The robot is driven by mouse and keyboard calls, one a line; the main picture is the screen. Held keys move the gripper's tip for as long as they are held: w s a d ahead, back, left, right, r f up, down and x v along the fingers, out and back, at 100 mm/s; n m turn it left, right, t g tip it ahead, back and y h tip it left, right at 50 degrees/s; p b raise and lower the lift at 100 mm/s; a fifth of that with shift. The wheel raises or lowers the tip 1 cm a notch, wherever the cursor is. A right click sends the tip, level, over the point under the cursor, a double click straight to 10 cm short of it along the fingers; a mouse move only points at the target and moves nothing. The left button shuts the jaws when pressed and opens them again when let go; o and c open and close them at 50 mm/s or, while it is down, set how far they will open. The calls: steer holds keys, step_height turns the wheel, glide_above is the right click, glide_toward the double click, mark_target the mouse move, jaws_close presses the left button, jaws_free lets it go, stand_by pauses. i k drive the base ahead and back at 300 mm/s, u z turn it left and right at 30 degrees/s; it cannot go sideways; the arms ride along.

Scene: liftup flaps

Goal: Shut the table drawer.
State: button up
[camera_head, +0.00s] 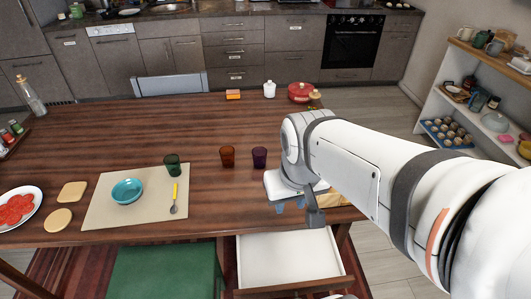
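The table drawer (288,258) is pulled out from the near edge of the wooden table (200,130). Its pale interior looks empty, and its brown front edge (300,286) faces the bottom of the view. My arm comes in from the right, and its dark grey end, my gripper (316,216), hangs over the near table edge, above the back right part of the drawer in the picture. The fingertips do not show clearly, so I cannot tell whether it is open or touching anything.
A green seat (165,270) stands left of the drawer. A placemat (105,212) holds a teal bowl (127,191), green cup (172,165) and spoon. A wooden piece (333,200) is partly hidden by my arm.

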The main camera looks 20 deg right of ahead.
mark_target(295, 262)
steer(key=z, duration=0.25)
steer(key=k, duration=0.55)
steer(key=z, duration=1.05)
steer(key=k, duration=1.6)
steer(key=u, duration=0.9)
steer(key=i, duration=1)
steer(key=u, duration=0.05)
